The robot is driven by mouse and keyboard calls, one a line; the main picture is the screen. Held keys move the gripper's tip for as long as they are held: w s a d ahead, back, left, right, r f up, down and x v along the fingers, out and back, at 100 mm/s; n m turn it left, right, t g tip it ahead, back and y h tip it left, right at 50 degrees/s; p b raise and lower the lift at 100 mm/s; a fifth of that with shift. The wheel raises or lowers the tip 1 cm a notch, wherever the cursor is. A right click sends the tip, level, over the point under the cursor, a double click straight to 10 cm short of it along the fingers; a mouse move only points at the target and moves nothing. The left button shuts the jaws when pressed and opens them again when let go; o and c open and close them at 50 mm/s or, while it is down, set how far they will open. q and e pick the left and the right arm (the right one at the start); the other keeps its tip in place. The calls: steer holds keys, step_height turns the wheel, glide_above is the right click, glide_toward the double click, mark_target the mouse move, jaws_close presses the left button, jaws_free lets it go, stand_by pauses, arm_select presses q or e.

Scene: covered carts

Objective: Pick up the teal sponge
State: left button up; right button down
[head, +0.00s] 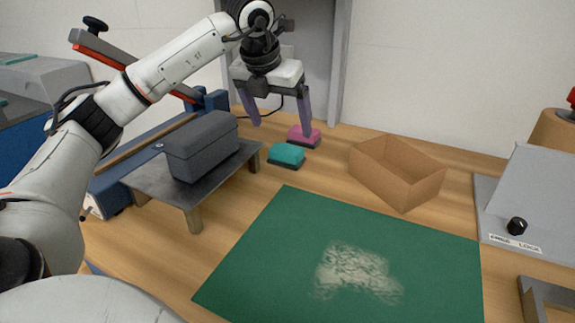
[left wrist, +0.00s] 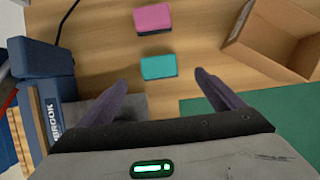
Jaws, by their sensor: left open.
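The teal sponge (head: 287,155) lies on the wooden table, between the grey box's stand and the cardboard box. It has a dark underside. My left gripper (head: 279,125) is open and empty, hanging above the table near the sponges. In the left wrist view the teal sponge (left wrist: 158,67) shows ahead of the two spread fingertips of my left gripper (left wrist: 160,82), roughly centred between them and apart from both. A pink sponge (head: 304,137) lies just behind the teal one; it also shows in the left wrist view (left wrist: 153,18). My right gripper is in neither view.
A dark grey box (head: 202,147) stands on a low metal-topped stand (head: 150,181) at left. An open cardboard box (head: 408,190) is at right. A green mat (head: 260,240) with a pale crumbly patch (head: 355,272) covers the front. A grey panel (head: 525,205) stands far right.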

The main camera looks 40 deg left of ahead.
mark_target(286, 148)
arm_select(q)
steer(key=x, duration=1)
steer(key=shift+a+f, duration=0.15)
steer(key=shift+c, duration=0.4)
steer(key=c, duration=1.1)
